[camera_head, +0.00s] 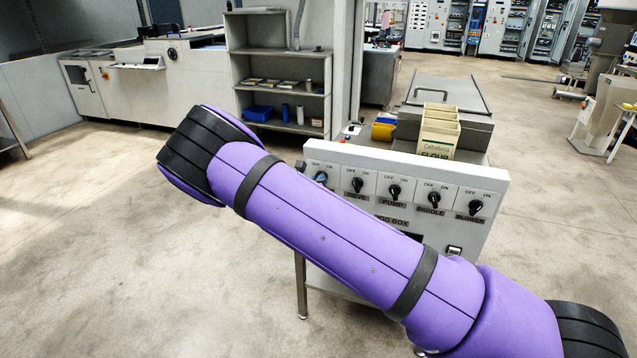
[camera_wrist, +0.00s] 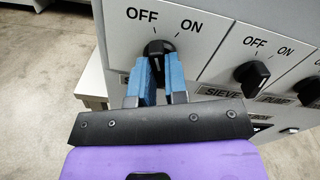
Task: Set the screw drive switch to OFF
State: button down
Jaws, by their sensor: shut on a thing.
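The leftmost rotary switch (camera_wrist: 156,47) is a black knob on the light grey control panel (camera_wrist: 226,62), under the words OFF and ON. Its name label is hidden, so I cannot read whether it says screw drive. My gripper (camera_wrist: 160,72), with two blue fingers, is shut on this knob, one finger at each side. The knob's lower part is hidden by the fingers and its exact pointing direction is hard to tell. In the head view my purple arm crosses in front of the panel (camera_head: 492,182), and the leftmost switch is mostly hidden by the blue fingers.
Similar knobs run to the right: SIEVE (camera_wrist: 252,77), PUMP (camera_head: 394,192), PADDLE (camera_head: 434,199) and BLOWER (camera_head: 475,206). The SIEVE knob is close to my right finger. A flour box (camera_head: 437,137) stands behind the panel. The floor to the left is open.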

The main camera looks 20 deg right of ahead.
dwell(0.4)
jog(key=c, duration=1.1)
grip_release()
jog(key=shift+c, duration=0.2)
jog(key=v, duration=1.1)
